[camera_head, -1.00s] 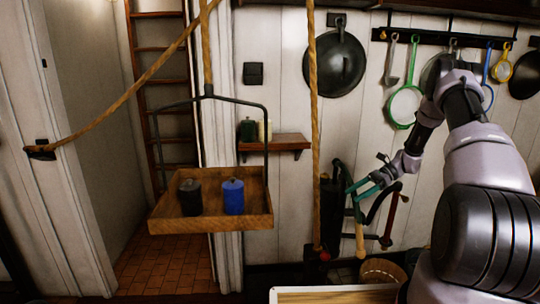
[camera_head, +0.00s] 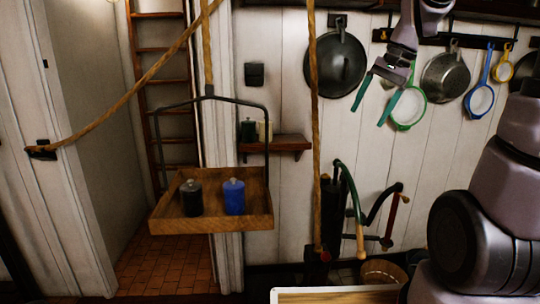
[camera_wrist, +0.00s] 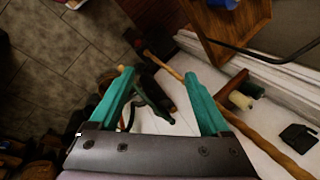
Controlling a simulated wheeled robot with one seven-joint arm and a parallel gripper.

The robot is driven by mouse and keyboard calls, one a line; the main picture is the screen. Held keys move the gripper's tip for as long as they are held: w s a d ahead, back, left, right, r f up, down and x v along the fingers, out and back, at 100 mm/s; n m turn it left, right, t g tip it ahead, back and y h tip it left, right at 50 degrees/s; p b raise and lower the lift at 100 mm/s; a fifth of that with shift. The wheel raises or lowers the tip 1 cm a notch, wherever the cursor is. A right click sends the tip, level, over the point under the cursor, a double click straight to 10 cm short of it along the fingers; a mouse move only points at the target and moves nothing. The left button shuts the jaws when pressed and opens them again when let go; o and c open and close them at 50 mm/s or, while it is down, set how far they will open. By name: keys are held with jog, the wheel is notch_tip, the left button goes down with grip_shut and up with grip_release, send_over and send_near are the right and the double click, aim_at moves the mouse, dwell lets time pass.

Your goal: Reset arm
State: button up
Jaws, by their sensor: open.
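My gripper (camera_head: 372,98) is at the upper right of the head view, in front of the wall and the hanging pans. Its green fingers are apart and point down, with nothing between them. In the wrist view my gripper (camera_wrist: 160,92) also shows open and empty, with the black pump handles visible beyond the fingers.
A hanging wooden tray (camera_head: 165,226) holds a black canister (camera_head: 190,197) and a blue canister (camera_head: 234,196). A rope (camera_head: 314,130) hangs vertically left of my gripper. A green-rimmed strainer (camera_head: 408,108) and a dark pan (camera_head: 335,65) hang nearby. A small shelf (camera_head: 280,143) is on the wall.

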jog(key=s+r+n+t+h, duration=0.1)
jog(key=s+r+n+t, duration=0.2)
jog(key=s, duration=1)
jog(key=shift+a+r+t, duration=0.15)
jog(key=shift+r+t, duration=0.4)
jog(key=shift+t, duration=0.35)
